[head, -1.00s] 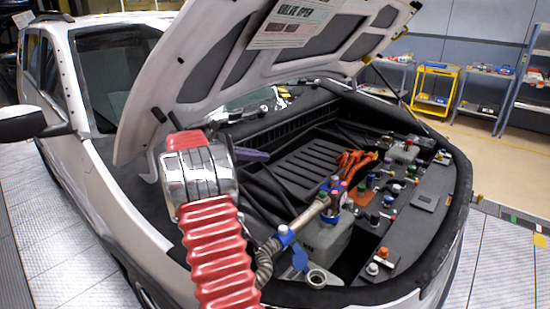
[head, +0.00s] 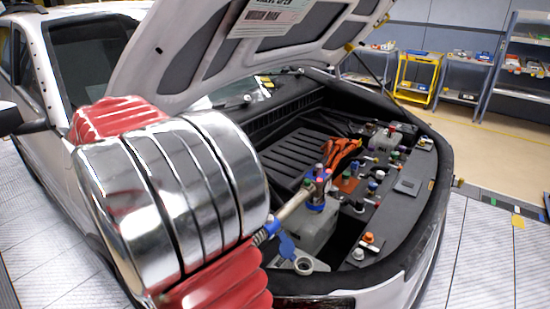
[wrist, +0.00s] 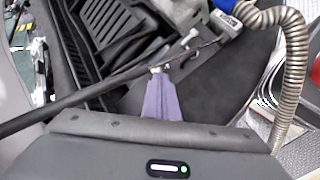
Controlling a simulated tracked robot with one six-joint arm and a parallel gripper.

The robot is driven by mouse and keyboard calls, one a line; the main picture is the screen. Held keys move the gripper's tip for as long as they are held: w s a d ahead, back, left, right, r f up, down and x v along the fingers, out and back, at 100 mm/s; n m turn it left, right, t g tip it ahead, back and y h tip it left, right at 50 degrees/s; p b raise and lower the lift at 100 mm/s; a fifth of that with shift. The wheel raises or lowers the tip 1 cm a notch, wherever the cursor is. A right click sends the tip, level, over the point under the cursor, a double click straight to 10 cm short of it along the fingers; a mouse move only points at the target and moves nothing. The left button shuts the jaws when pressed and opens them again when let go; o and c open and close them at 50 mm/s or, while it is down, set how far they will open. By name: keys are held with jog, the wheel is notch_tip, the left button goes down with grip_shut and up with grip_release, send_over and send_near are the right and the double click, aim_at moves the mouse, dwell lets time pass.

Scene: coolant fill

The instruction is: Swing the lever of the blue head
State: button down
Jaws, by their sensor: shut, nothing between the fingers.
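In the head view a blue part (head: 286,245) hangs on the hose fitting beside the round filler neck (head: 303,265). In the wrist view a blue piece (wrist: 226,4) shows at the top, joined to a ribbed metal hose, with a small labelled block (wrist: 227,24) beside it. I cannot tell for certain which part is the lever. My gripper (wrist: 160,78) has purple fingers, shut and empty; their tips appear close to a thin bar, and contact is unclear. My arm hides the gripper in the head view.
The ribbed metal hose (wrist: 297,70) curves down the right side of the wrist view. A dark rod (wrist: 75,98) crosses from the left. The raised hood (head: 205,55) is above the engine bay, with orange cables (head: 342,152) inside. Shelves stand behind.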

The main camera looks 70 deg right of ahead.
jog(key=s+a+f+m+t+y, duration=0.1)
jog(key=s+a+f+t+y, duration=0.1)
jog(key=a, duration=1)
jog(key=s+a+f+m+t+y, duration=0.1)
jog(key=s+a+t+y, duration=0.2)
jog(key=a, duration=0.9)
jog(key=s+a+f+m+t+y, duration=0.2)
jog(key=s+a, duration=0.4)
jog(key=a, duration=0.6)
jog(key=shift+f+t+y, duration=0.3)
jog(key=shift+t+y, duration=0.1)
jog(key=shift+t, duration=0.1)
jog(key=c, duration=2.5)
grip_release()
jog(key=shift+s, duration=0.1)
